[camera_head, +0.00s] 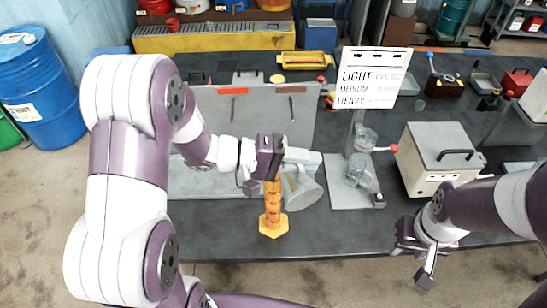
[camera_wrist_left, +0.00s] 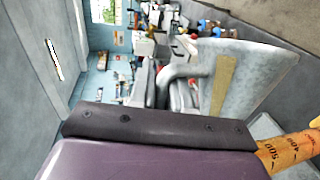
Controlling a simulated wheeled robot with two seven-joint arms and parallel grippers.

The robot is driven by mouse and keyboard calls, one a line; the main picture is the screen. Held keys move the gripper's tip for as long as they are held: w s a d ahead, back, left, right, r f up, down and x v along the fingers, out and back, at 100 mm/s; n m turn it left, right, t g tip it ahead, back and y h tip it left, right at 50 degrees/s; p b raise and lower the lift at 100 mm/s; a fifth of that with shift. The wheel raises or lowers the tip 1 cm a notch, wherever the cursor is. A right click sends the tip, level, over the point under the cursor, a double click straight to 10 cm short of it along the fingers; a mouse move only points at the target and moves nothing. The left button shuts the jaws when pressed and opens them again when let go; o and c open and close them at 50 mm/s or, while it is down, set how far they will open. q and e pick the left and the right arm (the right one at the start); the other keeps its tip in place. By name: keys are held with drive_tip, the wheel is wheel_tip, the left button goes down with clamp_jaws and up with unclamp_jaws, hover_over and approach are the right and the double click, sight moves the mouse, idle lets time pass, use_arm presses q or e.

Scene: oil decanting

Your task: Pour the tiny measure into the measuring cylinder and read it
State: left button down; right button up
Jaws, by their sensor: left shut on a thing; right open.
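The measuring cylinder (camera_head: 273,210) stands upright on a yellow base near the table's front edge and looks orange along its length. In the left wrist view part of its printed scale (camera_wrist_left: 290,150) shows at the lower right; its top is hidden by my gripper. A clear, greyish jug (camera_head: 303,192) is tilted just right of the cylinder; its handle and body (camera_wrist_left: 255,75) show in the left wrist view. My left gripper (camera_head: 268,160) is shut on the jug, above the cylinder. I cannot tell whether liquid is flowing. My right gripper (camera_head: 413,262) is open and empty beyond the table's front edge.
A sign (camera_head: 372,78) reading LIGHT, MEDIUM, HEAVY stands behind a pale stand (camera_head: 345,197) with glass vessels (camera_head: 358,168). A grey box with a black handle (camera_head: 437,155) is right of it. A grey panel (camera_head: 265,115) stands behind my left gripper. Table front between cylinder and right gripper is clear.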

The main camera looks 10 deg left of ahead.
use_arm(q)
drive_tip(key=shift+w+a+r+n, duration=0.3)
drive_tip(key=shift+w+r+n, duration=0.1)
drive_tip(key=shift+r, duration=0.15)
idle(0.9)
